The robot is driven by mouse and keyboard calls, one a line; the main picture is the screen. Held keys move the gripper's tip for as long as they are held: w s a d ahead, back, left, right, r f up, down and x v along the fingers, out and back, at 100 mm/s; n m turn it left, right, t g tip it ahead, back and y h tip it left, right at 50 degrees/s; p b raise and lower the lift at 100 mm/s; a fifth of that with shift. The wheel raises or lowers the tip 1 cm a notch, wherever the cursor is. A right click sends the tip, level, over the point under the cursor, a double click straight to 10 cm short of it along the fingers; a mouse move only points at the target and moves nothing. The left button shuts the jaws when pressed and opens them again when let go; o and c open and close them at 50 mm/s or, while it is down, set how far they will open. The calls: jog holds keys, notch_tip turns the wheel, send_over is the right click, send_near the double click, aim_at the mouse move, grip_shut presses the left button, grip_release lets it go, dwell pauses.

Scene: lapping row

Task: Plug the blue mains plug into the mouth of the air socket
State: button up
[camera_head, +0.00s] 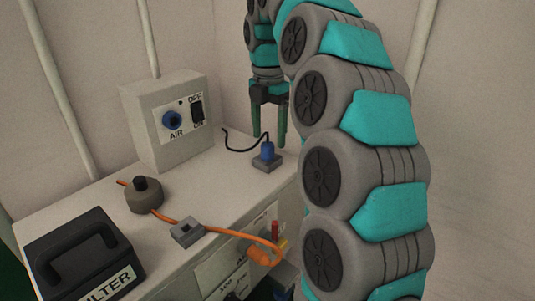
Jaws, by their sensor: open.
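The blue mains plug (267,152) stands upright on a small grey block (268,163) near the right end of the bench top. A black cord (238,148) runs from it to the left and back. The air socket (172,119) is a round blue fitting with a dark mouth, on the front of a grey box, above the label AIR. My gripper (269,136) points down with two green fingers, open and empty. In the picture its fingertips are just above the plug; I cannot tell the exact depth between them.
A black OFF/ON switch (197,109) sits right of the socket. A black filter case (82,262) stands front left.

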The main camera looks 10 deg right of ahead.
aim_at(267, 144)
jog(key=shift+s+a+f, duration=0.1)
jog(key=shift+f, duration=0.95)
jog(key=shift+s+a+f, duration=0.1)
jog(key=shift+f, duration=0.9)
jog(key=shift+c, duration=0.3)
grip_shut()
